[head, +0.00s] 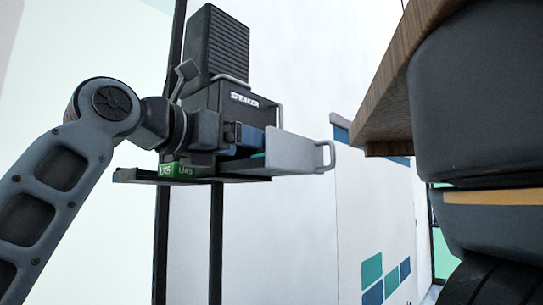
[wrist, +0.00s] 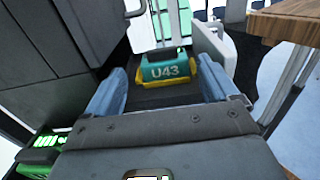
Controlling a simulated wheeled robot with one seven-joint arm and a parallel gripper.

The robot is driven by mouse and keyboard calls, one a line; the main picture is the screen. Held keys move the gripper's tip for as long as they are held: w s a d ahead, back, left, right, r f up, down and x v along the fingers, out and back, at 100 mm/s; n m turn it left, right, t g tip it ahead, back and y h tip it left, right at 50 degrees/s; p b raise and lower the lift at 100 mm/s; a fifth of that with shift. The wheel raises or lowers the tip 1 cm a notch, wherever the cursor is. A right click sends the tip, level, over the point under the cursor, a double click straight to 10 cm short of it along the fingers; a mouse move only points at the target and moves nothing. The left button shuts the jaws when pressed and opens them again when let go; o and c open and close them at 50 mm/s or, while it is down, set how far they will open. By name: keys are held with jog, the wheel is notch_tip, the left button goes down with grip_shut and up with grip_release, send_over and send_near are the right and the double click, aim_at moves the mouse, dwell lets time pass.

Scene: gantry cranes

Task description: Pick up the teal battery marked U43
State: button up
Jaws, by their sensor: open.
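The teal battery marked U43 (wrist: 167,71) shows in the wrist view, with a yellow lower edge and a dark top part. It sits on a dark surface just beyond and between my fingertips. My gripper (wrist: 163,76) is open, with one blue finger on each side and nothing held. In the head view my gripper (head: 250,139) reaches in from the left, in front of the black speaker unit (head: 228,110). A small teal patch shows there below the fingers; most of the battery is hidden.
A pale panel with a handle (head: 292,151) stands right of the fingers. A black ribbed box (head: 222,45) rises above the speaker unit. A wooden tabletop (head: 385,105) overhangs at the right. A green item (wrist: 40,158) lies lower left.

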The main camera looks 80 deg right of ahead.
jog(key=x, duration=0.1)
jog(key=p+x, duration=0.1)
jog(key=x, duration=0.1)
jog(key=p+x, duration=0.1)
jog(key=shift+s+d+r, duration=0.15)
jog(key=shift+s+r, duration=0.1)
jog(key=shift+s, duration=0.1)
jog(key=shift+s+d+f, duration=0.15)
jog(key=shift+s+d, duration=0.05)
jog(key=shift+d, duration=0.2)
jog(key=c, duration=0.9)
